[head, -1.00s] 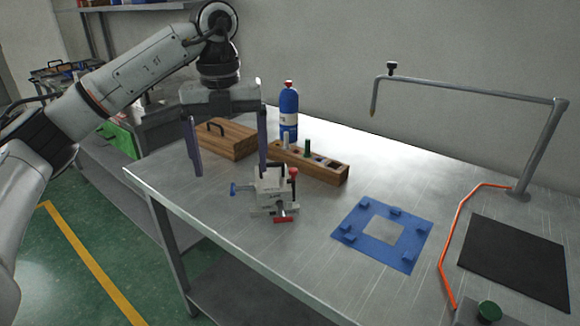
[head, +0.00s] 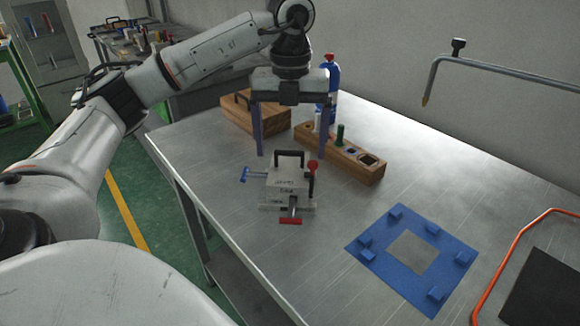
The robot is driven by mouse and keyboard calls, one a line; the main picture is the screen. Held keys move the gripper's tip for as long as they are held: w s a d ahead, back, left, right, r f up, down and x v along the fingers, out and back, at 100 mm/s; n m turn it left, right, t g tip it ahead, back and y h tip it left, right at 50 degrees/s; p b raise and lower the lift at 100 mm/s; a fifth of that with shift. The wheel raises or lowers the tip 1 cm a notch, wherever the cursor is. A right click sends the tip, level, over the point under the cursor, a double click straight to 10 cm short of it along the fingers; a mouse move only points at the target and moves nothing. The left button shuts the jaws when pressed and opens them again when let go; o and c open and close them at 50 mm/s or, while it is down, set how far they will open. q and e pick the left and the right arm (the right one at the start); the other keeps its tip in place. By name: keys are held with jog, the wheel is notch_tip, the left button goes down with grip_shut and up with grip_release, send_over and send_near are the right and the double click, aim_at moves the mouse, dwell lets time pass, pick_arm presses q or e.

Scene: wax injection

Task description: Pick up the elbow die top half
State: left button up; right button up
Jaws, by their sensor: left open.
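The elbow die (head: 287,187) is a pale grey block standing upright on the metal table, with a black handle (head: 289,153) on top. A blue T-handle sticks out to its left, a red knob is at its upper right and a red bar at its front foot. I cannot make out the seam between its top half and the lower part. My left gripper (head: 292,145) is open, fingers pointing down. In the picture its fingers stand either side of the black handle, apart from it; how far behind or above is hard to tell. My right gripper is not in view.
A wooden box (head: 268,118), a wooden rack (head: 345,160) with bottles and a blue spray-like bottle (head: 329,85) stand close behind the gripper. A blue frame (head: 372,249) with pegs lies to the right. A grey bent pipe (head: 500,68) overhangs the right side. Bare table lies between.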

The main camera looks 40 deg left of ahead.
aim_at(290, 155)
pick_arm(q)
notch_tip(290, 155, down, 4)
jog(key=shift+s+r, duration=0.1)
jog(key=c, duration=1.7)
jog(key=shift+a+r, duration=0.1)
jog(key=shift+r, duration=0.1)
jog(key=shift+c, duration=0.3)
